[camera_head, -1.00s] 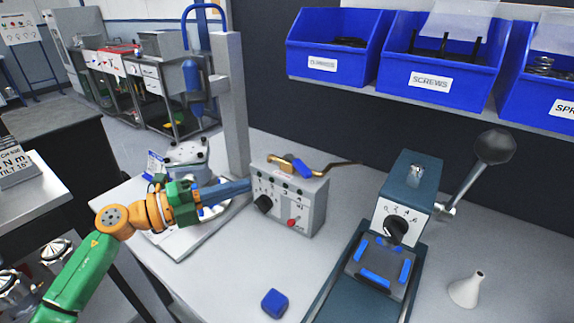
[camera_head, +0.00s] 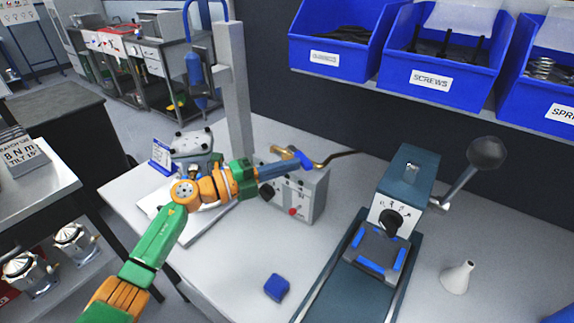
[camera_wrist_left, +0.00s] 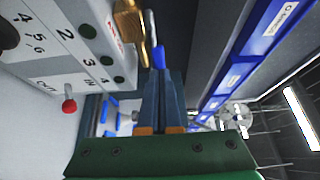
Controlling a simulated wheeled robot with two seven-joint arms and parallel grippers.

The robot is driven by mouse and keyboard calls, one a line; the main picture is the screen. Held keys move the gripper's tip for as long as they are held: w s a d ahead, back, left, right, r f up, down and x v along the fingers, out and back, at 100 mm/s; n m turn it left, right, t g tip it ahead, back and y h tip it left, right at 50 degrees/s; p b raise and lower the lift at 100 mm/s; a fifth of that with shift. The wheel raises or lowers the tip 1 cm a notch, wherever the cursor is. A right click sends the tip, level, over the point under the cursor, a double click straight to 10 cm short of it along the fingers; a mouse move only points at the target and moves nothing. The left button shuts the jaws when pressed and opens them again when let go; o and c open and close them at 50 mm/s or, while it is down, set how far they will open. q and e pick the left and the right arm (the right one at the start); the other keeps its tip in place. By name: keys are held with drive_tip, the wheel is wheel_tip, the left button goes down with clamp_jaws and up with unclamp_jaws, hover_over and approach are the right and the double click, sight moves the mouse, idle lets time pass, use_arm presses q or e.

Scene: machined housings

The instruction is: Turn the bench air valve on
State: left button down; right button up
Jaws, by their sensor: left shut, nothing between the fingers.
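The bench air valve is a brass body (camera_head: 283,151) with a bright blue lever (camera_head: 304,159), on top of a grey control box (camera_head: 318,192). The lever slants across the brass pipe. In the left wrist view the brass body (camera_wrist_left: 130,28) is at top centre and the blue lever (camera_wrist_left: 158,55) is just beyond my fingertips. My left gripper (camera_head: 290,160) is shut and empty, its blue-grey fingers at the lever's left side, partly hiding the valve. It also shows in the left wrist view (camera_wrist_left: 161,76). I cannot tell if fingertips and lever touch. My right gripper is not seen.
The box front has a black knob (camera_head: 267,192) and a red-tipped switch (camera_head: 292,212). A press with a long ball-ended handle (camera_head: 486,153) stands to the right. A blue block (camera_head: 276,288) and a white funnel (camera_head: 458,277) stand on the bench. Blue bins (camera_head: 432,70) hang above.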

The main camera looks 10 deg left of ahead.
sight(303, 166)
use_arm(q)
drive_tip(key=shift+d, duration=0.3)
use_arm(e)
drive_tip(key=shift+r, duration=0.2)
use_arm(q)
drive_tip(key=shift+w+d+p, duration=0.3)
drive_tip(key=shift+w+d, duration=0.05)
drive_tip(key=shift+d, duration=0.4)
drive_tip(key=shift+w+d+p, duration=0.3)
drive_tip(key=shift+d, duration=0.45)
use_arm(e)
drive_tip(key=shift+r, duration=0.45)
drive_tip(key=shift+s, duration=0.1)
